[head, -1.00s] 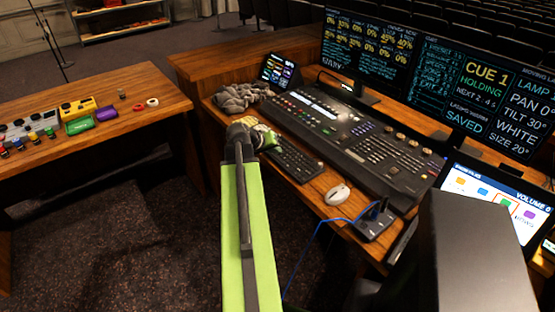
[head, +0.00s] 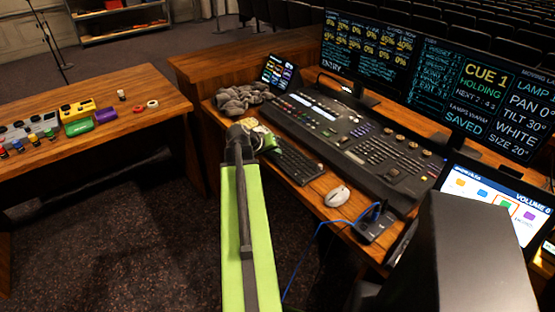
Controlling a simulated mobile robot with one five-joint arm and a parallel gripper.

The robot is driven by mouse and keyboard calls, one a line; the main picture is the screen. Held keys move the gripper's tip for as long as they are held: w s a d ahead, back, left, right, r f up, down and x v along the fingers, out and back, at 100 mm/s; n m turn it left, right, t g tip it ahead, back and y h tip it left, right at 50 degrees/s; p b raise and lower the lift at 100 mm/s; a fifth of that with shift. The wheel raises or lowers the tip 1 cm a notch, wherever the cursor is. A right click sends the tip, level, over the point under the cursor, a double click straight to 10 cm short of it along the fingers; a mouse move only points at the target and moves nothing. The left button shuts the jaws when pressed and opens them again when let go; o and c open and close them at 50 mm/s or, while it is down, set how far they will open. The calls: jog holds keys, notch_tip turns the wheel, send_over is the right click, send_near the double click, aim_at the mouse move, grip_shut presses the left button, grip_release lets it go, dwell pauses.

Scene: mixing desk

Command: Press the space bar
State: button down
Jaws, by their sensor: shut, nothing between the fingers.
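The dark keyboard (head: 297,164) lies on the wooden desk in front of the mixing console, in the middle of the head view. Its space bar cannot be made out. My gripper (head: 266,140) is at the end of my green arm, over or beside the keyboard's far left end. It is small, shut and empty. Whether it touches the keys cannot be told. My arm and gripper hide the keyboard's left end.
The mixing console (head: 355,140) stands behind the keyboard, with a grey cloth (head: 240,98) at its left. A white mouse (head: 338,195) and a small black device (head: 374,226) with a blue cable lie to the right. Monitors (head: 470,85) stand behind. A side table (head: 140,122) is at left.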

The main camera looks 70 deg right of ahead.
dwell(0.7)
jog(key=shift+f+b, duration=0.45)
jog(key=shift+f+b, duration=0.3)
dwell(0.4)
jog(key=shift+r, duration=0.15)
jog(key=shift+r+p, duration=0.6)
jog(key=shift+p, duration=0.15)
jog(key=shift+r, duration=0.1)
notch_tip(320, 180, up, 5)
jog(key=p, duration=0.5)
dwell(0.4)
